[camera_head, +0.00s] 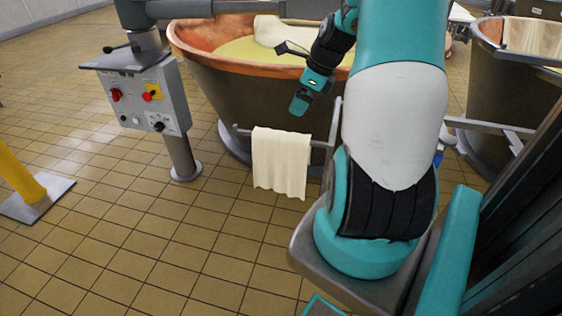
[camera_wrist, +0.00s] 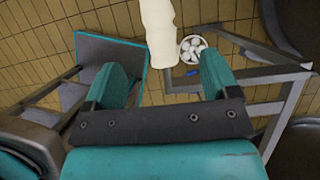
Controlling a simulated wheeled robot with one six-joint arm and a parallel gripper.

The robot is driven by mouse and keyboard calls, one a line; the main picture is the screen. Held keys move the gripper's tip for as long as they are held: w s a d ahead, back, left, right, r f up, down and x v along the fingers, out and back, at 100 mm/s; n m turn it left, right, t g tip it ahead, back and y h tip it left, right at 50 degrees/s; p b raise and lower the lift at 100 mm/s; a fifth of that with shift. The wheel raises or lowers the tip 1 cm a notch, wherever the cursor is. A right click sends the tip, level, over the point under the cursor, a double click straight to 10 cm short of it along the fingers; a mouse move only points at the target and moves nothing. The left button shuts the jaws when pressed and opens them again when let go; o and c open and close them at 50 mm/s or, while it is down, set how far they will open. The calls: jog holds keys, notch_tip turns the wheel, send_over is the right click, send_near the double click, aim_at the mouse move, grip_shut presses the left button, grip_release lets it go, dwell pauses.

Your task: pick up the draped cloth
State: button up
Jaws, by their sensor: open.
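The draped cloth (camera_head: 280,163) is cream and hangs over a metal rail (camera_head: 243,132) in front of the large copper vat. My gripper (camera_head: 302,98) is above the cloth and a little to its right, apart from it, in the head view. In the wrist view my gripper (camera_wrist: 166,68) has its two teal fingers spread wide with nothing held between them. The cloth shows there as a pale strip (camera_wrist: 159,32) at the top, ahead of the gap between the fingers. My arm hides part of the rail's right side in the head view.
The copper vat (camera_head: 225,75) stands right behind the cloth. A control box (camera_head: 140,95) on a post is to the left. A second vat (camera_head: 490,90) is at the right.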

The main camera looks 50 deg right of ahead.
aim_at(283, 133)
jog(key=x, duration=0.9)
jog(key=shift+f+b, duration=0.15)
jog(key=shift+b, duration=0.2)
jog(key=shift+a+x, duration=0.15)
jog(key=shift+x, duration=1.2)
jog(key=shift+a+x, duration=0.15)
jog(key=shift+x, duration=1.2)
jog(key=c, duration=1.3)
jog(key=shift+c, duration=0.2)
